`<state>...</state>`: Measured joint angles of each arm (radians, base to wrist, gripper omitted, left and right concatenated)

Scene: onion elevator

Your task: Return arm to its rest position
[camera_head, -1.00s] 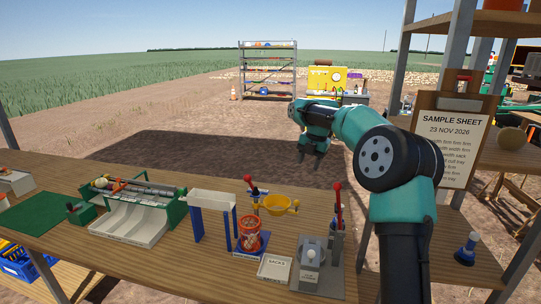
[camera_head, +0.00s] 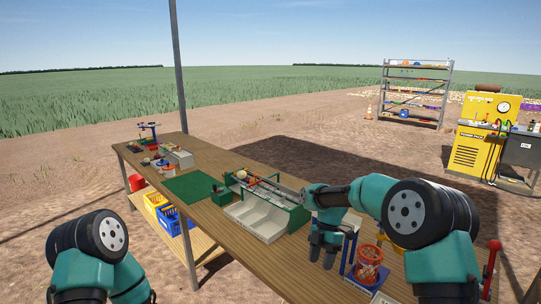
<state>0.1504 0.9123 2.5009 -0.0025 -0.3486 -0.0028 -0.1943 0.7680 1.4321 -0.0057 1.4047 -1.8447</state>
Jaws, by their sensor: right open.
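My right arm comes in from the lower right, and its gripper (camera_head: 324,250) hangs pointing down over the table, in front of the blue-legged stand. It is open and I see nothing held in it. My left arm shows at the lower left as teal and black links; its gripper is not in view. The wooden table (camera_head: 240,240) runs from the back left to the lower right. The green onion elevator (camera_head: 297,217) with its grey tray (camera_head: 257,220) stands left of my right gripper.
A red jar (camera_head: 368,264) stands close to the right of my right gripper. A red-handled lever (camera_head: 491,262) stands farther right. A green mat (camera_head: 193,186) lies bare at left. Yellow and blue crates (camera_head: 172,222) sit on the lower shelf. A yellow machine (camera_head: 470,150) stands beyond.

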